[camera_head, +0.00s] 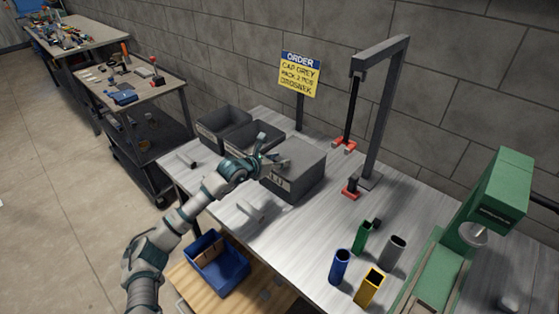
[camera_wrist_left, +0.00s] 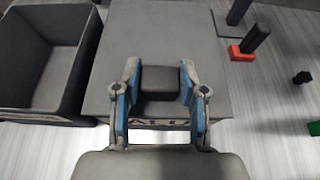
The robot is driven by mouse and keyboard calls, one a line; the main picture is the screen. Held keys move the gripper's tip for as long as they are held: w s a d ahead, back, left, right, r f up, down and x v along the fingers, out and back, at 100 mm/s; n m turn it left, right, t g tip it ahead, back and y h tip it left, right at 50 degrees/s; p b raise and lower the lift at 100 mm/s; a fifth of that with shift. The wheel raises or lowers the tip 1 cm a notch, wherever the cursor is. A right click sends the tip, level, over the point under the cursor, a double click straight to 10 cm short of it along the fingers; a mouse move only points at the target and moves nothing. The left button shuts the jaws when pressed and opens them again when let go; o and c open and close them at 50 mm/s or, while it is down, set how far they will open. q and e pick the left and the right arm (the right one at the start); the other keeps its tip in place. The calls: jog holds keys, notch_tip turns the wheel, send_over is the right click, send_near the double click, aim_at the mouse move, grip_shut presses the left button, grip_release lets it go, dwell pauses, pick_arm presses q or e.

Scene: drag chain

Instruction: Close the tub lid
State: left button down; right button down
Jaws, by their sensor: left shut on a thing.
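The tub (camera_head: 283,188) is a grey box on the table with its grey lid (camera_head: 303,157) lying flat over its top. The lid also fills the middle of the left wrist view (camera_wrist_left: 208,30). My left gripper (camera_head: 268,160) is at the lid's near left part. In the left wrist view my left gripper (camera_wrist_left: 159,82) is shut on a dark grey block-like handle (camera_wrist_left: 159,78) at the lid's near edge. Whether the lid's far edge sits tight on the tub cannot be told. My right gripper is not in view.
Two open grey bins (camera_head: 222,127) stand left of the tub. A grey frame (camera_head: 385,110) with red feet stands behind right. Coloured tubes (camera_head: 340,266) and a green press (camera_head: 495,200) are at the right. A blue bin (camera_head: 217,265) is at the front.

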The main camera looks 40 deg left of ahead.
pick_arm(q)
jog(key=shift+s+f, duration=0.1)
jog(key=shift+f, duration=0.7)
jog(key=c, duration=0.8)
grip_release()
jog(key=shift+c, duration=0.2)
jog(key=shift+o, duration=1)
jog(key=shift+s, duration=0.15)
jog(key=shift+a+r, duration=0.1)
jog(key=shift+r, duration=0.1)
jog(key=v, duration=1.1)
jog(key=shift+s+r, duration=0.25)
jog(key=shift+r, duration=0.05)
